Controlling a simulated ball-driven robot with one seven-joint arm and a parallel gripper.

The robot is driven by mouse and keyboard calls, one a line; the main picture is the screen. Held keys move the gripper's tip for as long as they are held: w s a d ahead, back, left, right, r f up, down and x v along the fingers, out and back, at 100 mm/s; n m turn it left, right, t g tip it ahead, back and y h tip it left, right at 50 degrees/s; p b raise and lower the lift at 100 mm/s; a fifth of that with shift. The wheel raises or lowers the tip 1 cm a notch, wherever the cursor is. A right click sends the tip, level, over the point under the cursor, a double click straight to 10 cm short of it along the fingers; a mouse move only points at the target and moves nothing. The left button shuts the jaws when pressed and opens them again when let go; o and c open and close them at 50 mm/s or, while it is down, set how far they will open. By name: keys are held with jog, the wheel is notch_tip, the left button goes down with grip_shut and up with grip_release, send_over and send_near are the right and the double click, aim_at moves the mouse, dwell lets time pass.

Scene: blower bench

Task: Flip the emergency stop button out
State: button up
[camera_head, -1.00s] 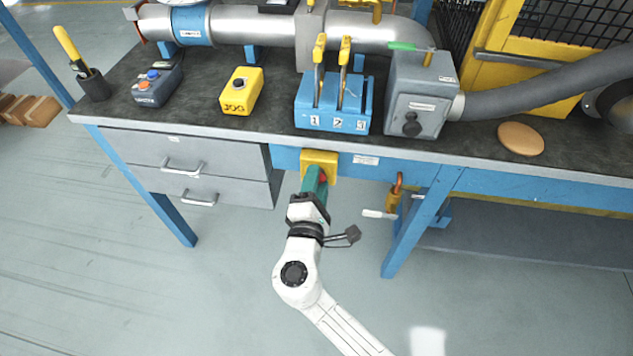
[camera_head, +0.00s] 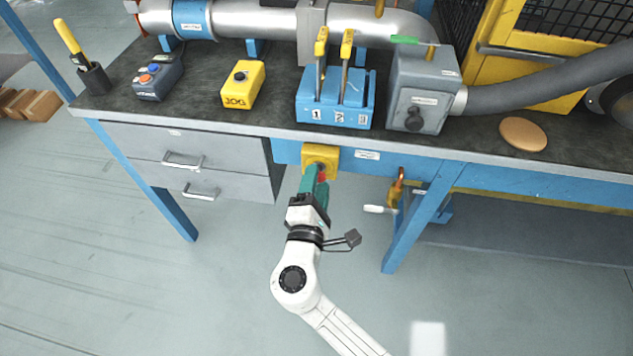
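The emergency stop is a yellow box (camera_head: 320,154) on the blue front rail of the bench, below the tabletop edge. Its red button (camera_head: 323,173) shows only in part, low on the box's front. My gripper (camera_head: 315,182), with green fingers, is right in front of the box. Its fingers now show a gap, with red visible between and beside them. They hide most of the button. I cannot tell whether the fingers touch it or how far out the button sits.
On the bench stand a yellow JOG box (camera_head: 243,86), a blue lever unit (camera_head: 335,103) and a grey valve box (camera_head: 420,90). Grey drawers (camera_head: 190,160) hang to the left of the gripper. A blue bench leg (camera_head: 415,225) and a small crank handle (camera_head: 378,209) are to the right.

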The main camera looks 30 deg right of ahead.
jog(key=shift+o, duration=0.7)
jog(key=v, duration=1)
jog(key=shift+s+a+p, duration=0.2)
jog(key=shift+s+p, duration=0.1)
jog(key=shift+d, duration=0.1)
